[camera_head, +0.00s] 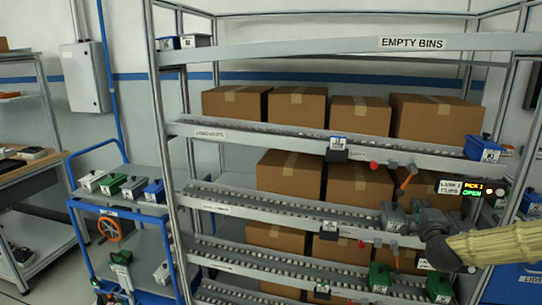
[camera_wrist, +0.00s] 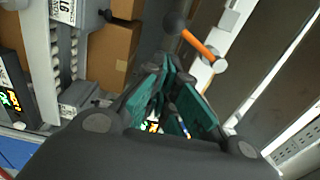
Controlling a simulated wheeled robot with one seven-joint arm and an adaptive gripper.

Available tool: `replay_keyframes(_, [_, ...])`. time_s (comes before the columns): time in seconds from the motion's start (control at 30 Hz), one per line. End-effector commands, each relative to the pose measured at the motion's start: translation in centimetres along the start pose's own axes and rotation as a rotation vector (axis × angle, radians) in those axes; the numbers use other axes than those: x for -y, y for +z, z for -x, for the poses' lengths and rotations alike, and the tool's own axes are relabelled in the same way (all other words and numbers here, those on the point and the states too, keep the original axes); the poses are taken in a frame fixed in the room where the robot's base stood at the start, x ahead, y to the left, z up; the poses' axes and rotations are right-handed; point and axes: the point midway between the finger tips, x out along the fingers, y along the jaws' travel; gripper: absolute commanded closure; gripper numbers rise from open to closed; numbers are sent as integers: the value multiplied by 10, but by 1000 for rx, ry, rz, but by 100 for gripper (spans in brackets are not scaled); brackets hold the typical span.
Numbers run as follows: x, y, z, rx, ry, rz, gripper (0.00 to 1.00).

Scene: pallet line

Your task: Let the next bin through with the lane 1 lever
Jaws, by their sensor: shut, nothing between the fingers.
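An orange lever (camera_head: 405,181) hangs near the right end of the shelf rail, just left of the lane 1 display (camera_head: 463,189), which shows green OPEN. In the wrist view the lever (camera_wrist: 203,46) has a dark knob at one end and a pale pivot at the other. My gripper (camera_head: 425,212) is below and right of the lever at the shelf front. In the wrist view its teal fingers (camera_wrist: 168,85) are shut and empty, apart from the lever. A grey bin (camera_head: 393,218) sits at the lane's front end, partly behind my gripper; it also shows in the wrist view (camera_wrist: 78,98).
Blue bins (camera_head: 482,148) and green bins (camera_head: 380,277) stand at other lane ends. Cardboard boxes (camera_head: 366,186) fill the rack behind the rollers. Red-knobbed levers (camera_head: 374,165) stick out from other rails. A blue cart (camera_head: 120,208) with small bins stands left.

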Motion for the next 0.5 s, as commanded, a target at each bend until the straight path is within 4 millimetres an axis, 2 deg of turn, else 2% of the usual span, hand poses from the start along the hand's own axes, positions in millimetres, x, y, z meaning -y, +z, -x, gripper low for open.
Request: replay_keyframes(0.5, [0, -4, 29, 0, 0, 0, 100])
